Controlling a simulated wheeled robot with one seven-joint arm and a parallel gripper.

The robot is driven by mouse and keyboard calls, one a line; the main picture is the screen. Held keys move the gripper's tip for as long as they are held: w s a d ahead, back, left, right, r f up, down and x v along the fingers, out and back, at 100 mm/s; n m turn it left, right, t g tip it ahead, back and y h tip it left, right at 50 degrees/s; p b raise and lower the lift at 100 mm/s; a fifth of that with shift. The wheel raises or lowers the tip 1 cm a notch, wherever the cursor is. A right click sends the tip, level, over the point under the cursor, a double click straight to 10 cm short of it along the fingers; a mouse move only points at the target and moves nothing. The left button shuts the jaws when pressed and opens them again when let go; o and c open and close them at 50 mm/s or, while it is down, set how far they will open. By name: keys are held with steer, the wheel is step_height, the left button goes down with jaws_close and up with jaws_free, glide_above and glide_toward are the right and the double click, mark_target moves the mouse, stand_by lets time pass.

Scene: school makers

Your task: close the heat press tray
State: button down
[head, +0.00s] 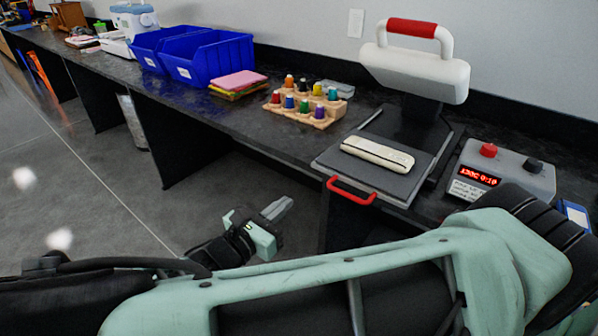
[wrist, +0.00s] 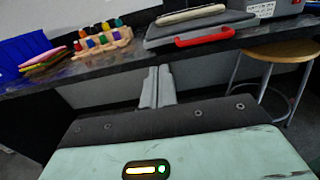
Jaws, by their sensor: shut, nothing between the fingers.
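The heat press has a white upper head (head: 415,72) with a red-gripped handle, raised above its base. Its dark grey tray (head: 385,175) sticks out over the front edge of the counter, with a red handle (head: 351,191) at its front. A cream, flat, rounded object (head: 377,154) lies on the tray. The tray (wrist: 200,29) and its red handle (wrist: 205,38) also show in the wrist view, upper right. My gripper (head: 279,209) is shut and empty, in front of the counter and below its top, left of the red handle. In the wrist view my gripper (wrist: 157,72) points toward the counter front.
A control box (head: 500,172) with a red display stands right of the press. A wooden rack of coloured bottles (head: 307,104), pink and yellow sheets (head: 238,82) and blue bins (head: 210,57) stand to the left. A stool (wrist: 278,55) is under the counter at right.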

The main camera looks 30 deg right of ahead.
mark_target(324, 170)
steer(key=p+x, duration=0.1)
steer(key=x, duration=1.2)
steer(key=shift+s+f, duration=0.1)
